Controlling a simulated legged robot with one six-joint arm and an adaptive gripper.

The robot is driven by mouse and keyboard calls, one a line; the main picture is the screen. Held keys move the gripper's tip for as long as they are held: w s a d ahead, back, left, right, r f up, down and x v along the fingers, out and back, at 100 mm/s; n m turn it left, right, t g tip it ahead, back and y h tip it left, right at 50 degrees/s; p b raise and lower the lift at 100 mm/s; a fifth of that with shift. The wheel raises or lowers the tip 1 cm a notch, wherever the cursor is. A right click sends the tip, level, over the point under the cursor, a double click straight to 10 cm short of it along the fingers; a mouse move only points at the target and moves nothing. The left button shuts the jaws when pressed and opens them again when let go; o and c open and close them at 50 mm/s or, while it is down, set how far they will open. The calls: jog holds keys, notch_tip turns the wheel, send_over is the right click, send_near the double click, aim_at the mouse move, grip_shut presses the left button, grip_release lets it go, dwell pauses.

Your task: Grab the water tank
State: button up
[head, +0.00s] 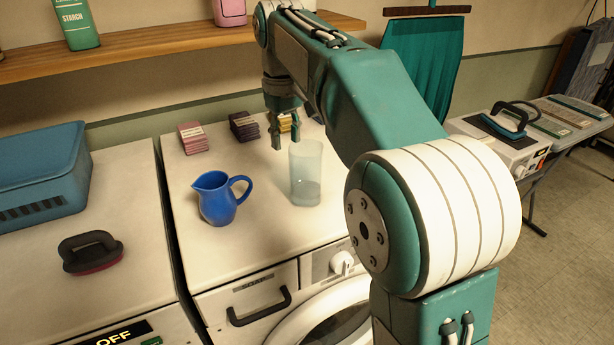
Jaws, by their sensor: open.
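A translucent, pale container (305,174), which looks like the water tank, stands upright on top of the white washing machine (240,245). It seems to have some liquid or a darker zone near its bottom. My gripper (285,140) is open and empty, pointing down, just above and to the left of the container's rim in the picture. Whether a finger touches the rim cannot be told. A blue jug (219,198) with its handle to the right stands to the left of the container.
Stacks of small cards or packets (193,138) lie behind, near the wall. A blue basket (42,178) and a dark brush-like object (90,251) are on the left machine. A shelf (150,48) runs above. An iron (503,122) is at the right.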

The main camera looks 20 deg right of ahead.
aim_at(295, 171)
jog(key=f, duration=0.2)
jog(key=d+f, duration=0.1)
jog(key=f, duration=0.5)
jog(key=shift+d+f, duration=0.15)
jog(key=shift+d, duration=0.05)
jog(key=shift+a, duration=0.7)
jog(key=shift+c, duration=0.6)
grip_shut()
jog(key=shift+d, duration=0.6)
